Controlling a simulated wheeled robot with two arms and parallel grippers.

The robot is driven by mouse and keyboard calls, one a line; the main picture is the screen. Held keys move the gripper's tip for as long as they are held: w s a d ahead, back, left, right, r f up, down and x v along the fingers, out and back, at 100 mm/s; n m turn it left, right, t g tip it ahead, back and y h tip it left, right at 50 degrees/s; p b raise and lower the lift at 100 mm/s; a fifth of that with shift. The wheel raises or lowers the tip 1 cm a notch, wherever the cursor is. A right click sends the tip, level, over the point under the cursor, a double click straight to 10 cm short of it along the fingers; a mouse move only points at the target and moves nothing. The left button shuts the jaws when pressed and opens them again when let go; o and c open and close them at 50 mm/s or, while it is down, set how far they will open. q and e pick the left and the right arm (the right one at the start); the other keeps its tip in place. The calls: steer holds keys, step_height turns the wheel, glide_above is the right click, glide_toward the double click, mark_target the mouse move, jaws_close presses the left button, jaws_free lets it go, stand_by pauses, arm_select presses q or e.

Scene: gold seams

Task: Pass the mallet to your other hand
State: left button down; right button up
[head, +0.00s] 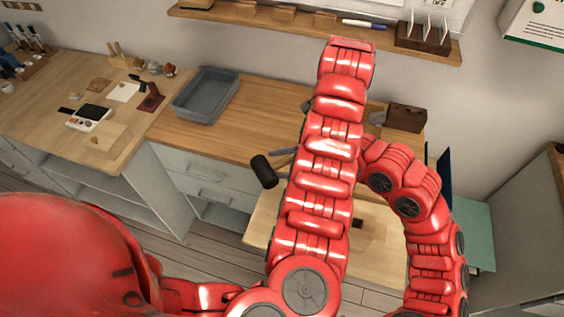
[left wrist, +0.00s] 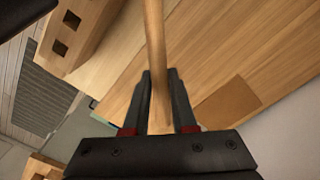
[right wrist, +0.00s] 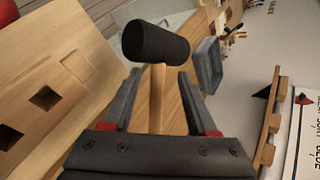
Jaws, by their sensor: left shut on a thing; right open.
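The mallet has a black cylindrical head (head: 264,170) and a pale wooden handle. In the right wrist view its head (right wrist: 155,42) lies just past my right fingertips. My left gripper (left wrist: 160,72) is shut on the handle (left wrist: 155,35), whose end sits between its fingers. My right gripper (right wrist: 159,76) is open, with the handle (right wrist: 157,100) running between its spread fingers, close to the head. In the head view the right gripper's grey fingers (head: 281,154) show beside the mallet head. My red arm hides the handle and the left gripper there.
A light wooden block with square holes (right wrist: 60,95) stands near the mallet. A grey tray (head: 206,95) sits on the wooden counter (head: 185,133). A small brown box (head: 406,117) stands at the counter's right. A wall shelf (head: 270,22) runs above.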

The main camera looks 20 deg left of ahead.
steer(key=shift+c, duration=0.2)
jaws_close()
arm_select(q)
steer(key=c, duration=0.6)
jaws_free()
steer(key=shift+c, duration=0.2)
